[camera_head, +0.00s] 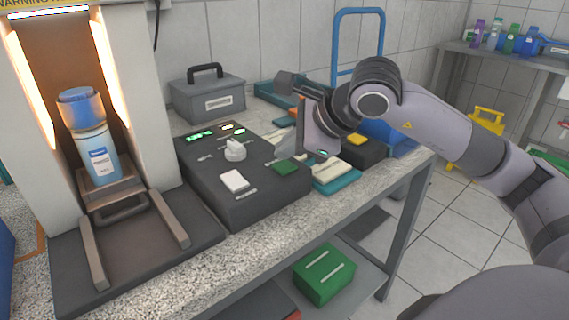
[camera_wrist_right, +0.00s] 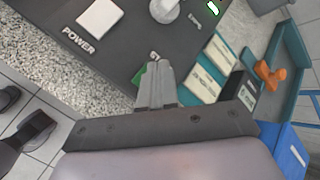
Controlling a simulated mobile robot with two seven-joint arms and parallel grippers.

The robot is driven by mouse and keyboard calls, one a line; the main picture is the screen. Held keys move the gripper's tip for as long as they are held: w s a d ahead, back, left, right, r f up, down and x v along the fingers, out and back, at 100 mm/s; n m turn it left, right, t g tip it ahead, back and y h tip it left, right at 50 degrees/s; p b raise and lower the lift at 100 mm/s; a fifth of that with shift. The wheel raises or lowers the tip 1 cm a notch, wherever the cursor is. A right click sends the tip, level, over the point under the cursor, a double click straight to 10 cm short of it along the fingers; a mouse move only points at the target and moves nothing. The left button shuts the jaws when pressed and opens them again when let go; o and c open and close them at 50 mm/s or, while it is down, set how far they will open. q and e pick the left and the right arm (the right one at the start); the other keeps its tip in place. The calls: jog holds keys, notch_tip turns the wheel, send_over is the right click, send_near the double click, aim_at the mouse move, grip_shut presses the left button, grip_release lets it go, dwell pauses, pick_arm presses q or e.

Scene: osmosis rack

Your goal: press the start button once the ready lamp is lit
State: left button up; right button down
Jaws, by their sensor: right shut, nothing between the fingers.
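The dark control box (camera_head: 235,190) stands on the bench. Its green button (camera_head: 287,167) is near the right front edge; in the right wrist view the button (camera_wrist_right: 139,77) is partly hidden behind the fingers. A green display (camera_head: 201,136) and pale lamps (camera_head: 228,127) are lit on the back of the panel. One lit lamp (camera_wrist_right: 213,8) shows in the wrist view; I cannot read which is the ready lamp. My right gripper (camera_head: 286,152) is shut and empty, its tips (camera_wrist_right: 156,70) close above the green button. I cannot tell if they touch. My left gripper is out of view.
A white power switch (camera_head: 235,181) and grey knob (camera_head: 235,150) are left of the gripper. A bottle (camera_head: 97,155) stands in the lit bay at left. A grey case (camera_head: 208,98) is behind the box; teal trays with cards (camera_head: 335,178) lie right of it.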

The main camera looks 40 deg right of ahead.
aim_at(289, 168)
notch_tip(289, 168, up, 5)
jog(key=p, duration=0.3)
jog(key=shift+p, duration=0.4)
dwell(0.4)
